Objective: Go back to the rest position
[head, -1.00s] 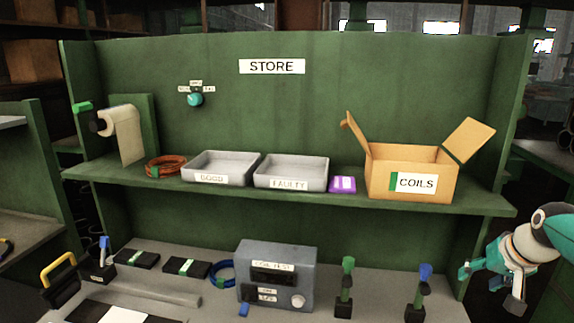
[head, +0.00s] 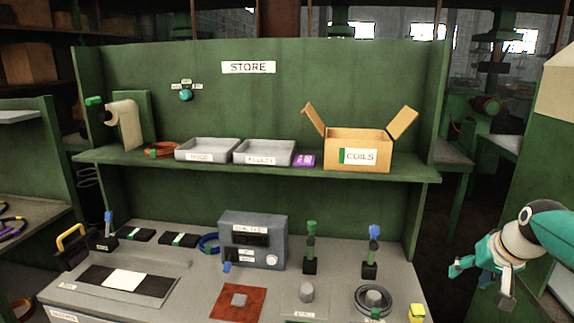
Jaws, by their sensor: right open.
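My right gripper (head: 480,283) is at the right of the head view, at the end of my teal and white arm. Its fingers are spread apart with nothing between them. It hangs in free space to the right of the workbench, apart from everything on it. My left gripper is not in the view.
The green bench has a shelf with a COILS box (head: 358,150), two grey trays (head: 207,150) (head: 264,153) and a purple item (head: 305,160). Below stand a grey tester (head: 252,241), a reddish mat (head: 238,303) and a round dark part (head: 374,300). A green panel rises at far right.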

